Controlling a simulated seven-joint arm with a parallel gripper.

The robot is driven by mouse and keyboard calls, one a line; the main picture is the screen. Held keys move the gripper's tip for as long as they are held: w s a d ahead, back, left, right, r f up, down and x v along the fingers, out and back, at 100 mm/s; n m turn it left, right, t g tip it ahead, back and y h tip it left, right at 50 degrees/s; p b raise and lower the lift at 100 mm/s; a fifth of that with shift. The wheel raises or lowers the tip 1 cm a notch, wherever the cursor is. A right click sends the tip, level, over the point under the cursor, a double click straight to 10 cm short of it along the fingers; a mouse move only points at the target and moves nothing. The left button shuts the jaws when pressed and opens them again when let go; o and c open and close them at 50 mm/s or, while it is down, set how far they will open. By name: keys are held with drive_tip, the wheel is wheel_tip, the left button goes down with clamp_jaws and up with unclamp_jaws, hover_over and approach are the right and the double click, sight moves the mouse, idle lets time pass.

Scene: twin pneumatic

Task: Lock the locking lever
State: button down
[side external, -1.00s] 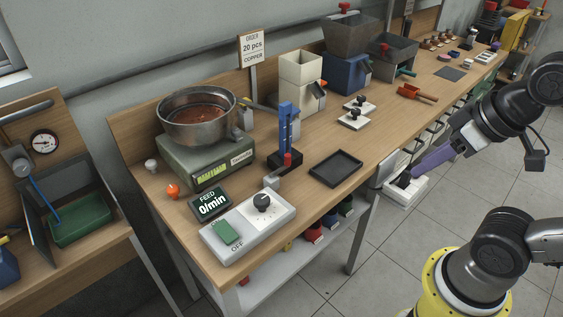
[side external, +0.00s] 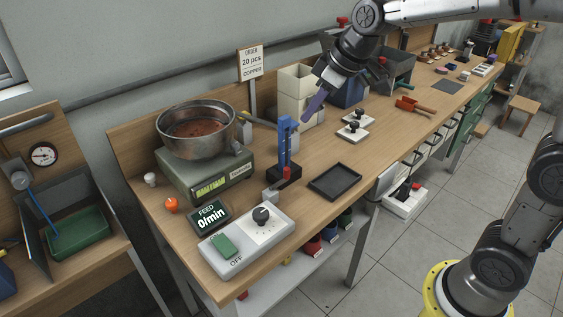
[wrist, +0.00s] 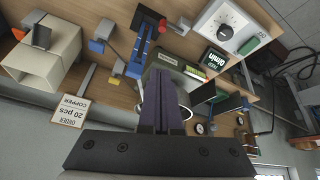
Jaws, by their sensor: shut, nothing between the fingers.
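No part is clearly identifiable as the locking lever. One candidate is the blue upright (side external: 285,140) with a red knob (side external: 287,172) at its dark base, on the bench; the upright also shows in the wrist view (wrist: 141,50). My gripper (side external: 308,117) has purple fingers, shut and empty, in the air near the beige bins and to the right of the blue upright. In the wrist view its fingers (wrist: 161,75) point towards the scale.
A metal bowl (side external: 197,130) stands on the green scale (side external: 205,174). A black tray (side external: 334,182), a white dial box (side external: 246,240) and two white switch plates (side external: 352,134) lie on the bench. The order sign (side external: 250,64) stands behind.

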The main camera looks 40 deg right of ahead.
drive_tip(key=w+f+g, duration=0.1)
drive_tip(key=w+f, duration=0.3)
drive_tip(key=f, duration=0.3)
drive_tip(key=shift+f+g, duration=0.3)
drive_tip(key=shift+g, duration=0.1)
drive_tip(key=shift+a+f, duration=0.1)
drive_tip(key=shift+a, duration=0.05)
drive_tip(key=x, duration=1)
drive_tip(key=shift+w, duration=0.1)
